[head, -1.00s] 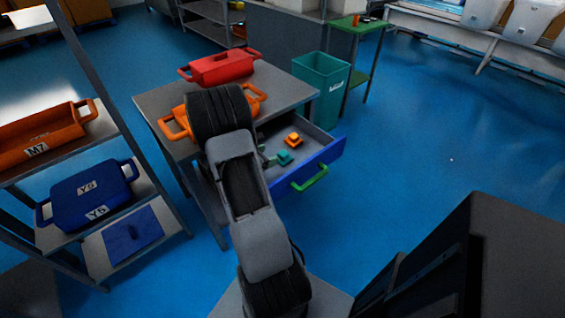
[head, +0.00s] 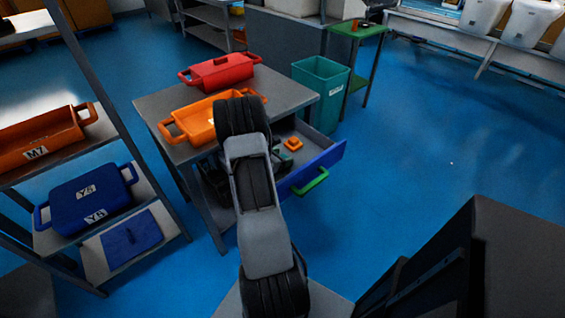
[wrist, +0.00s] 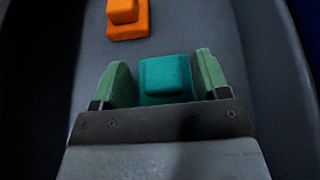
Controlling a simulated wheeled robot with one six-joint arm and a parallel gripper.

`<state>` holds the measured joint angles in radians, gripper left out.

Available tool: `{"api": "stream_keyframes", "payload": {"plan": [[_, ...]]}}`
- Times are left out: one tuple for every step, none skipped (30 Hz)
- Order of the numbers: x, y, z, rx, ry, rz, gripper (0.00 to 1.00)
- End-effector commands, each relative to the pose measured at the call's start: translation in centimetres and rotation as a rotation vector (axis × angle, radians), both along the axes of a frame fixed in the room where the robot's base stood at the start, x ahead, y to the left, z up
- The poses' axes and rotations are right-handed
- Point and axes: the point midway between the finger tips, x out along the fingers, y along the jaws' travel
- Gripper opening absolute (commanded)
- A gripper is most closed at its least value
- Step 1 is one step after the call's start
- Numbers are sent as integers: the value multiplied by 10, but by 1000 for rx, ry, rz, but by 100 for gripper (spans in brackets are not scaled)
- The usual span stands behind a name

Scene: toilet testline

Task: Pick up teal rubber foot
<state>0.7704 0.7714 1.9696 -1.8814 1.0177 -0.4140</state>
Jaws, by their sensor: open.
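The teal rubber foot (wrist: 166,78) lies on the floor of the open drawer. It has a raised block on a wider base. In the wrist view my gripper (wrist: 157,82) is open, with one green finger on each side of the teal foot and small gaps visible. The near part of the foot is hidden by the gripper body. In the head view my arm covers most of the foot, and a little teal shows beside the arm (head: 276,151).
An orange foot (wrist: 128,18) lies in the drawer beyond the teal one; it also shows in the head view (head: 293,143). The drawer has a blue front (head: 325,163) with a green handle (head: 311,181). An orange tray (head: 205,118) and a red container (head: 219,71) stand on the table above.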

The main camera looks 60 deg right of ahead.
Motion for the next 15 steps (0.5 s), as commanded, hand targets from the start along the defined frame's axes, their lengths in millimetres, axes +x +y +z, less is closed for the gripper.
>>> {"api": "stream_keyframes", "payload": {"plan": [[0,0,0,0,0,0,68],[0,0,0,0,0,0,66],[0,0,0,0,0,0,62],[0,0,0,0,0,0,59],[0,0,0,0,0,0,57],[0,0,0,0,-1,0,53],[0,0,0,0,-1,0,50],[0,0,0,0,-1,0,47],[0,0,0,0,-1,0,43],[0,0,0,0,-1,0,40],[0,0,0,0,-1,0,38],[0,0,0,0,-1,0,38],[0,0,0,0,-1,0,38],[0,0,0,0,-1,0,38],[0,0,0,0,-1,0,38]]}}
